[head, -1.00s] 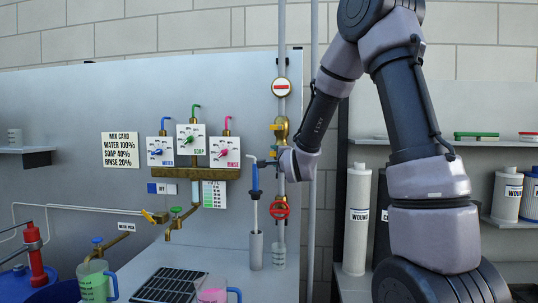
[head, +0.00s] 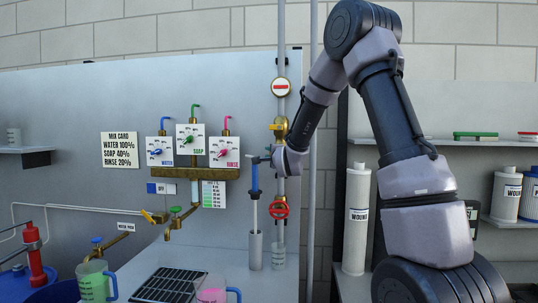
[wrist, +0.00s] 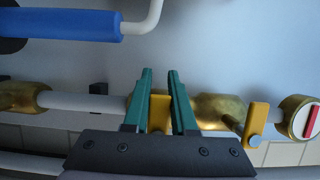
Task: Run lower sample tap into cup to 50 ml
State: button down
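The small clear cup (head: 279,260) stands on the bench under the vertical sample pipe (head: 281,230); its marks and contents are too small to read. In the wrist view the pipe (wrist: 80,103) runs sideways with two yellow tap levers. The lower lever (wrist: 159,115) sits between the green fingers of my gripper (wrist: 160,85); the upper lever (wrist: 257,125) is to the right. My gripper looks open around the lower lever; firm contact cannot be made out. In the head view my gripper (head: 264,160) is at the pipe, and my wrist hides the lower tap.
A blue-handled wand (head: 254,180) stands in a grey holder (head: 255,251) close left of the pipe; its handle (wrist: 75,25) shows above my fingers. A red handwheel (head: 279,208) is below my gripper. A round sign (head: 281,87) is above. Mixing dials and jugs are left.

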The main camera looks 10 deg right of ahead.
jog(key=shift+f, duration=0.15)
jog(key=shift+s+d+f+n+g+h, duration=0.15)
jog(key=shift+f+n+g, duration=0.2)
jog(key=shift+n, duration=0.45)
jog(key=shift+w+f+n+g+h, duration=0.1)
jog(key=shift+f+n+g+h, duration=0.25)
jog(key=shift+n, duration=0.45)
jog(key=shift+s+d+f+n+g, duration=0.15)
jog(key=shift+n+g, duration=0.25)
jog(key=shift+n, duration=0.4)
jog(key=shift+w+f, duration=0.1)
jog(key=c, duration=0.7)
grip_release()
jog(key=s, duration=0.3)
jog(key=s+r, duration=0.1)
jog(key=s, duration=0.3)
jog(key=s+r, duration=0.1)
jog(key=s, duration=0.2)
jog(key=shift+s+d, duration=0.15)
jog(key=shift+s, duration=0.15)
